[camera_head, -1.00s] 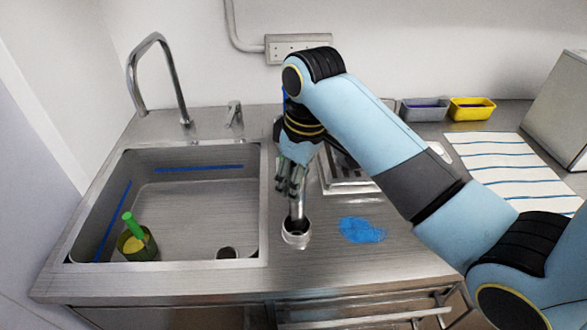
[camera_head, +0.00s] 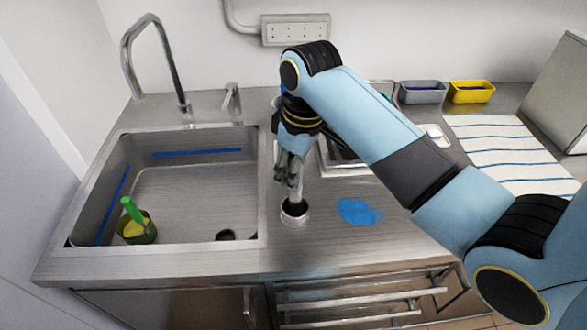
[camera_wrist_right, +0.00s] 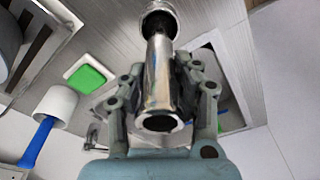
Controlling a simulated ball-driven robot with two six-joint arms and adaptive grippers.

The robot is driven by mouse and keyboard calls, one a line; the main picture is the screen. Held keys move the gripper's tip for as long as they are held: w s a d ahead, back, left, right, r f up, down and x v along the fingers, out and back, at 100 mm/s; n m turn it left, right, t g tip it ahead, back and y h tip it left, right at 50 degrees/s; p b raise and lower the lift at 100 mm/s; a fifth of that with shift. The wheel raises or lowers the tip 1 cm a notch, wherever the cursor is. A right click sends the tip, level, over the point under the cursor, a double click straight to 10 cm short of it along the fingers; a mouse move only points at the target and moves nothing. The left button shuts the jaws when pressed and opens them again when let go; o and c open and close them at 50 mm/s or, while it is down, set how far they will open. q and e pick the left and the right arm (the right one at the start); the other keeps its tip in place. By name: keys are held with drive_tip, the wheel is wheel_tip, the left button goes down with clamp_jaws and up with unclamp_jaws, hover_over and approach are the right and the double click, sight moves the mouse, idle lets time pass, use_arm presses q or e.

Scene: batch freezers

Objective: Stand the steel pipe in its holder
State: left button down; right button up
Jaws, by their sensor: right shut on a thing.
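The steel pipe (camera_head: 296,191) is a shiny metal tube, close to upright. My right gripper (camera_head: 290,170) is shut on its upper part, and its fingers hide much of it. The holder (camera_head: 294,217) is a round metal cup with a dark opening, standing on the steel counter right of the sink. The pipe's lower end is at the holder's mouth; I cannot tell how deep it sits. In the right wrist view, the pipe (camera_wrist_right: 159,75) shows its open top end between the fingers (camera_wrist_right: 160,90), with the holder (camera_wrist_right: 158,20) at its far end. My left gripper is out of view.
The sink (camera_head: 190,195) with a tall faucet (camera_head: 155,40) is left of the holder. It contains a dark cup (camera_head: 138,232) with a green handle. A blue patch (camera_head: 356,211) lies right of the holder. Grey (camera_head: 422,92) and yellow (camera_head: 471,92) bins and a striped cloth (camera_head: 505,150) are farther right.

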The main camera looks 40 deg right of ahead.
drive_tip(key=shift+f, duration=0.6)
idle(0.6)
drive_tip(key=o, duration=0.7)
drive_tip(key=shift+o, duration=0.2)
drive_tip(key=shift+s+d+r, duration=0.1)
drive_tip(key=shift+s+r, duration=0.1)
drive_tip(key=shift+r, duration=1.6)
drive_tip(key=shift+s+d+r, duration=0.1)
drive_tip(key=shift+s+r, duration=0.15)
drive_tip(key=shift+r, duration=1.6)
drive_tip(key=shift+s+d+r, duration=0.1)
drive_tip(key=shift+s+r, duration=0.1)
drive_tip(key=shift+r, duration=1.6)
